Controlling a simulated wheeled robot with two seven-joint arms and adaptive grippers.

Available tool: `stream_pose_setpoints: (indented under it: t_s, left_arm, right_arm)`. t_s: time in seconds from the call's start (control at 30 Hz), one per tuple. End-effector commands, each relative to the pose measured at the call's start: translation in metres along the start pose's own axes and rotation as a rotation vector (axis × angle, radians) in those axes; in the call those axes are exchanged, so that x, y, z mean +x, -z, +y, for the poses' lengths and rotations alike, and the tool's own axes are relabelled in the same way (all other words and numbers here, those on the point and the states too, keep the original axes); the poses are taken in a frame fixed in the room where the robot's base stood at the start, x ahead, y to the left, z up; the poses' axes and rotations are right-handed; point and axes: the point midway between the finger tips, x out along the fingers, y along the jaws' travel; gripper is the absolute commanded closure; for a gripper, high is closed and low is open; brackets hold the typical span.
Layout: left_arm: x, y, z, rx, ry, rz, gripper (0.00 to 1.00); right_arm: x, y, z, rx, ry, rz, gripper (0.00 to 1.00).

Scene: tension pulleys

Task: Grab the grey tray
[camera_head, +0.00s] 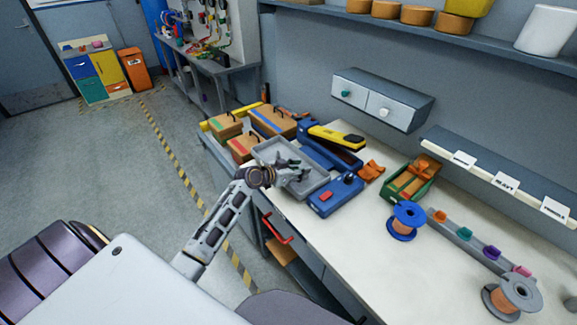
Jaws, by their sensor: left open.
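The grey tray (272,148) lies on the workbench among boxes and tools. My left gripper (301,172) is open and sits over the tray's near side, with the arm reaching in from the lower left. The gripper hides part of the tray's floor and near rim. I cannot tell whether the fingers touch the tray. The tray's far rim and right end show. My right gripper is not in view.
A blue device with a red knob (335,195) sits just right of the tray. Cardboard boxes (243,147) stand to its left, and a yellow-and-black tool (337,137) lies behind. Wire spools (406,219) stand farther right. The bench's front middle (340,245) is clear.

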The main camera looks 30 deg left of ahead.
Motion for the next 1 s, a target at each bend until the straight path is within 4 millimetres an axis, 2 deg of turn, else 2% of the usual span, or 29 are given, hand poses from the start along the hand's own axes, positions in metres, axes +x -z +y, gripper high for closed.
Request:
stream_pose_setpoints:
  t_s: [0.6,0.9,1.0]
  left_arm:
    - [0.0051,-0.0002,0.0001,0.000,0.000,0.000,0.61]
    - [0.0050,-0.0001,0.0001,0.000,0.000,0.000,1.00]
    - [0.0050,-0.0001,0.0001,0.000,0.000,0.000,1.00]
  right_arm:
    - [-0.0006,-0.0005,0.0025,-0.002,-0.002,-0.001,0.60]
    - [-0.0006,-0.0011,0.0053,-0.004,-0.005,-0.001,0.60]
    - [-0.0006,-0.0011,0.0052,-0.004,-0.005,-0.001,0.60]
